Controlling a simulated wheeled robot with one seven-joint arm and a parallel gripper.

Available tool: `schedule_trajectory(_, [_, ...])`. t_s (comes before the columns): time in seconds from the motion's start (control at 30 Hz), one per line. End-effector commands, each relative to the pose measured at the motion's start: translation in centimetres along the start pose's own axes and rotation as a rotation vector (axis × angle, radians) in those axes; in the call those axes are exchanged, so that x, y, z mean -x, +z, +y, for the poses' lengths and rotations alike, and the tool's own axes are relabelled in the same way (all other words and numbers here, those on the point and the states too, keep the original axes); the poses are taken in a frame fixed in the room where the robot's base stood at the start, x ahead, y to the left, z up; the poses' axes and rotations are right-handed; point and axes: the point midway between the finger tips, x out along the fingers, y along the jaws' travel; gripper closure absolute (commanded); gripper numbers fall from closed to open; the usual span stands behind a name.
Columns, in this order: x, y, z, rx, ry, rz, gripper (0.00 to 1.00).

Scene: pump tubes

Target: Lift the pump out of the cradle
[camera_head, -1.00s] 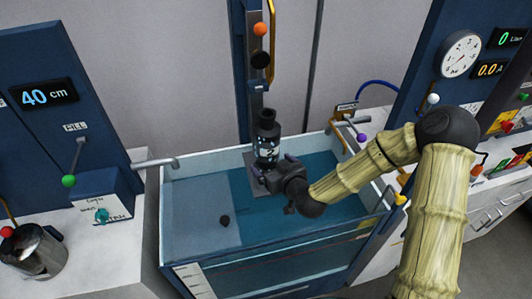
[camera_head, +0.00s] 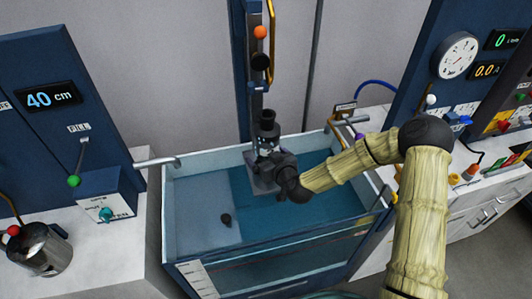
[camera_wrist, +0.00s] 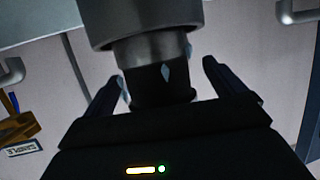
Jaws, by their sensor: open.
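The pump (camera_head: 267,122) is a dark upright cylinder with a pale label. It stands at the back edge of the water tank, in front of the blue column. The grey cradle plate (camera_head: 262,185) shows below it. My gripper (camera_head: 268,157) is at the front of the pump's body and hides much of its lower part. In the wrist view the pump (camera_wrist: 148,22) rises between my two separated fingers (camera_wrist: 160,88). My gripper is open around the pump's narrower part. Whether a finger touches it, I cannot tell.
The water tank (camera_head: 205,282) lies below my arm, with glass walls. A tap spout (camera_head: 157,162) reaches over its left rim. An orange ball (camera_head: 260,32) and a black knob (camera_head: 261,61) are on the column above the pump. A metal jug (camera_head: 42,250) stands at left.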

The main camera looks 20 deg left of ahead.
Motion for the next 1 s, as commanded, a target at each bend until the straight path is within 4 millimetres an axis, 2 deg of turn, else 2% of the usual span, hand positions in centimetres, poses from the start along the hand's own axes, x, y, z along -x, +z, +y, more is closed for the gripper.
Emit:
schedule_trajectory(0.33, [0.03, 0.01, 0.01, 0.0, 0.0, 0.0, 0.07])
schedule_trajectory(0.8, [0.04, 0.01, -0.06, 0.0, -0.001, 0.0, 0.99])
schedule_trajectory(0.83, [0.02, -0.63, -0.09, 0.003, 0.0, 0.013, 1.0])
schedule_trajectory(1.0, [0.02, -0.6, -0.08, 0.003, 0.0, 0.013, 1.0])
